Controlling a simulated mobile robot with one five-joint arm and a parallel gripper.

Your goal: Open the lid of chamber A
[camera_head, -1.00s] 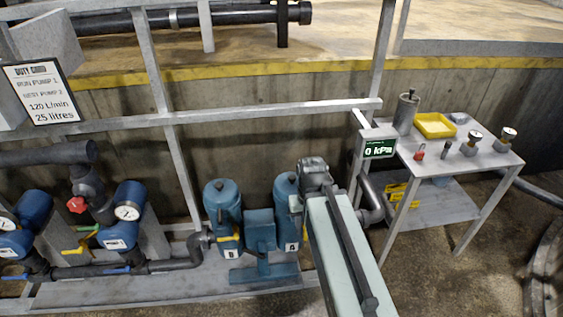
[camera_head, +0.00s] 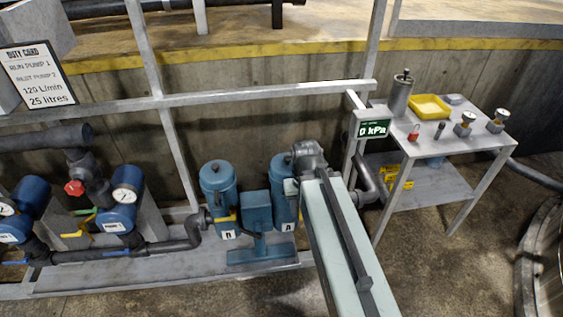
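Chamber A (camera_head: 282,208) is a blue upright cylinder with a white "A" label, standing low behind the end of my arm. Its domed lid (camera_head: 279,162) looks shut; its right side is hidden by my wrist. Chamber B (camera_head: 218,203) is a matching blue cylinder to its left, with its lid (camera_head: 215,172) on. My gripper (camera_head: 296,170) is at the upper right of chamber A, beside the lid. Its fingers are mostly hidden and small, so I cannot tell whether they touch the lid or are open or shut.
A display (camera_head: 374,129) reads 0 kPa. A metal table (camera_head: 440,144) at right holds a yellow tray (camera_head: 430,107), a canister (camera_head: 401,93) and a red padlock (camera_head: 413,133). A grey rail (camera_head: 230,97) runs behind the chambers.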

